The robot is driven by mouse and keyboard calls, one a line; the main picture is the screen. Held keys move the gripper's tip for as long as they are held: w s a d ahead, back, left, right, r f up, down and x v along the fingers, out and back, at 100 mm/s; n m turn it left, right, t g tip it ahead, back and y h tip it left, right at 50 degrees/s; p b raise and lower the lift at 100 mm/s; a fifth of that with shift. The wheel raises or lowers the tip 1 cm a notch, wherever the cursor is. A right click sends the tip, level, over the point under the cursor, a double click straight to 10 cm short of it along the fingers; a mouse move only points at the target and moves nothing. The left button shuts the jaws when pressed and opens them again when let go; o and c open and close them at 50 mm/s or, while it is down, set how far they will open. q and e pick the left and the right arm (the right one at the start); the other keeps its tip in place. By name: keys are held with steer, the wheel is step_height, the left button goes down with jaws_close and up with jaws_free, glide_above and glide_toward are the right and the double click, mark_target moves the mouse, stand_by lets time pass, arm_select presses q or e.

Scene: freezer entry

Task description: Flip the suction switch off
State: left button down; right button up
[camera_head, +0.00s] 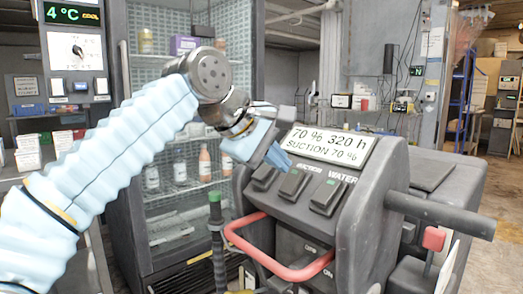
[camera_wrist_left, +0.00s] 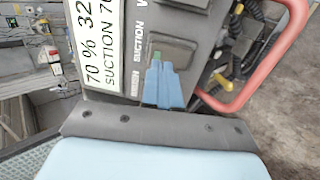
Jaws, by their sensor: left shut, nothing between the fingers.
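The suction switch (camera_head: 294,184) is the middle of three dark rocker switches on the machine's sloped panel, below the display; it also shows in the left wrist view (camera_wrist_left: 174,48) with a green mark at one end. My left gripper (camera_head: 281,159) is shut and empty, its blue fingers pointing at the panel just above the switches. In the left wrist view the fingertips (camera_wrist_left: 157,66) overlap the edge of the suction switch; I cannot tell whether they touch it. The fingers hide the neighbouring switch there. My right gripper is not in view.
The display (camera_head: 328,145) reads 70 % 320 h, SUCTION 70 %. The water switch (camera_head: 328,197) is to the right. A red handle loop (camera_head: 290,270) juts out below the panel, and a dark bar (camera_head: 440,215) sticks out right. A bottle-filled glass cabinet (camera_head: 175,215) stands behind my arm.

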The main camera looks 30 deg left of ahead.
mark_target(292, 181)
arm_select(q)
steer(key=shift+x, duration=1.05)
steer(key=shift+w+r+p, duration=0.1)
steer(key=shift+w+p, duration=0.05)
steer(key=shift+p, duration=0.2)
steer(key=shift+w+d, duration=0.15)
